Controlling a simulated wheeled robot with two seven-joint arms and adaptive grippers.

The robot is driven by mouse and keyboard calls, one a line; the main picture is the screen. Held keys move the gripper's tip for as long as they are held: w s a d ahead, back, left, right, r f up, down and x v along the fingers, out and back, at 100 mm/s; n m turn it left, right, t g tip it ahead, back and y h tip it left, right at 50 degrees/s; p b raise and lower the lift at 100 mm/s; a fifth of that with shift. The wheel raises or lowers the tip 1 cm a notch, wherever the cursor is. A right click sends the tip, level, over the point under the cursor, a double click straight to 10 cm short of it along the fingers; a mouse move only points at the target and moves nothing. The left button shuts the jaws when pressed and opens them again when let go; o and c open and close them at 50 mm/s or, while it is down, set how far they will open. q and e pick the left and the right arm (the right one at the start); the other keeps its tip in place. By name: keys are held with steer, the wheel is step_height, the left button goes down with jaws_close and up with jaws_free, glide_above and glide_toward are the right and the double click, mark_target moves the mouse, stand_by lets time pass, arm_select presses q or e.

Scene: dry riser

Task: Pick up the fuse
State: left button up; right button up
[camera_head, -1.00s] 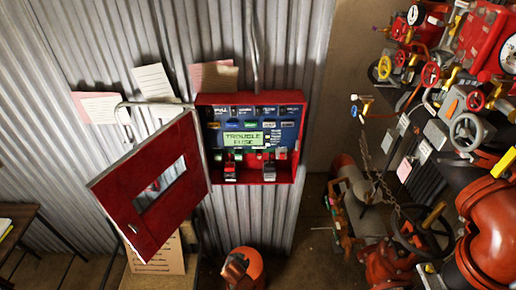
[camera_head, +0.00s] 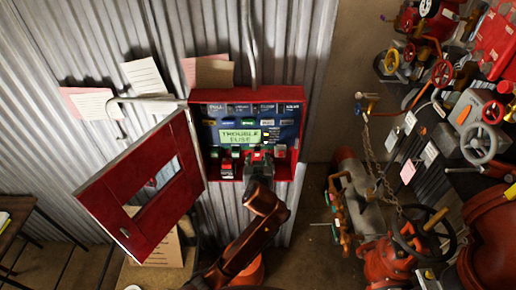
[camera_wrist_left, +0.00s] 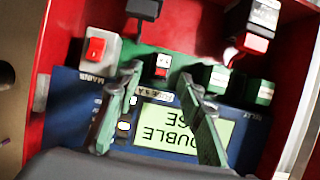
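The open red alarm box (camera_head: 194,140) hangs on the corrugated wall, its display (camera_head: 240,137) reading "TROUBLE FUSE". My left gripper (camera_head: 258,165) is at the box's lower inside, and its fingertips are hard to make out there. In the left wrist view the panel is upside down, and the left gripper (camera_wrist_left: 160,76) is open. Between its fingertips is a small white and red piece in a green holder (camera_wrist_left: 152,62), probably the fuse; I see no contact. A blurred label below it seems to read "FUSE". My right gripper is not in view.
The box's red door (camera_head: 100,200) stands open to the left. A red main switch (camera_wrist_left: 96,48) and a black and red part (camera_wrist_left: 252,42) flank the green holders (camera_wrist_left: 218,80). Pipes and valves (camera_head: 420,235) crowd the right side.

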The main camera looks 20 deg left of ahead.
mark_target(257, 153)
arm_select(q)
steer(key=x, duration=0.4)
steer(key=shift+w+a, duration=0.15)
steer(key=shift+a, duration=0.1)
steer(key=shift+d, duration=0.1)
steer(key=shift+c, duration=0.2)
jaws_close()
